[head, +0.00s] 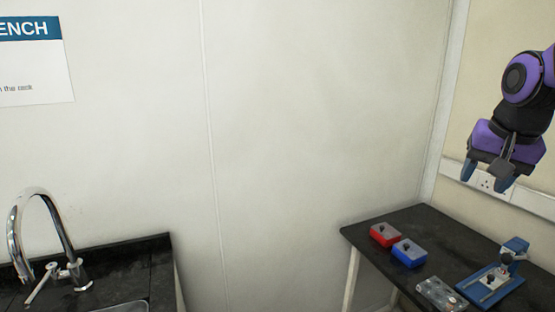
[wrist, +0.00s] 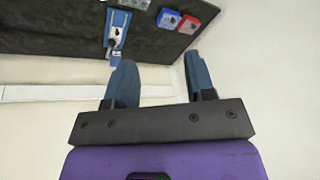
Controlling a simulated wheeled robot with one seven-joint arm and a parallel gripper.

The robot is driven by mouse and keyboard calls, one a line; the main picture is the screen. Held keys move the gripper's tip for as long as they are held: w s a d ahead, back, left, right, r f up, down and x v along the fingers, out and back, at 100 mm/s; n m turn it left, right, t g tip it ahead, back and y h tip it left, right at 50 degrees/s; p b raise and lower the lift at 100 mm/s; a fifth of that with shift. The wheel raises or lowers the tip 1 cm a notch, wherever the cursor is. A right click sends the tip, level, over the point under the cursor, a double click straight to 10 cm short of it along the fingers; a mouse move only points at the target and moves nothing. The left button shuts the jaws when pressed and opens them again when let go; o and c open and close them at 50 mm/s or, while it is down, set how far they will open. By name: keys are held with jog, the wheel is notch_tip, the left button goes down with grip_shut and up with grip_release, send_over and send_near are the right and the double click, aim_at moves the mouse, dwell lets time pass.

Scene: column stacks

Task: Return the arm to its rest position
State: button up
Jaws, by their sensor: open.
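My gripper (head: 486,176) is at the right of the head view, at the end of my purple and black arm. It hangs in the air above the right-hand table, in front of the wall. In the wrist view its two blue-grey fingers (wrist: 160,82) stand apart with nothing between them. The gripper touches none of the things on the table.
A dark table (head: 381,245) carries a red box (head: 385,235), a blue box (head: 409,253), a grey box (head: 440,294) and a blue-based device (head: 491,285). A sink counter with a chrome tap (head: 42,240) stands at left. A gap separates the two.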

jog(key=s+a+n, duration=0.3)
jog(key=s, duration=0.4)
jog(key=s+a+n+t, duration=0.1)
jog(key=s+a+n, duration=0.2)
jog(key=s, duration=0.4)
jog(key=shift+s+a+n, duration=0.3)
jog(key=shift+a, duration=0.05)
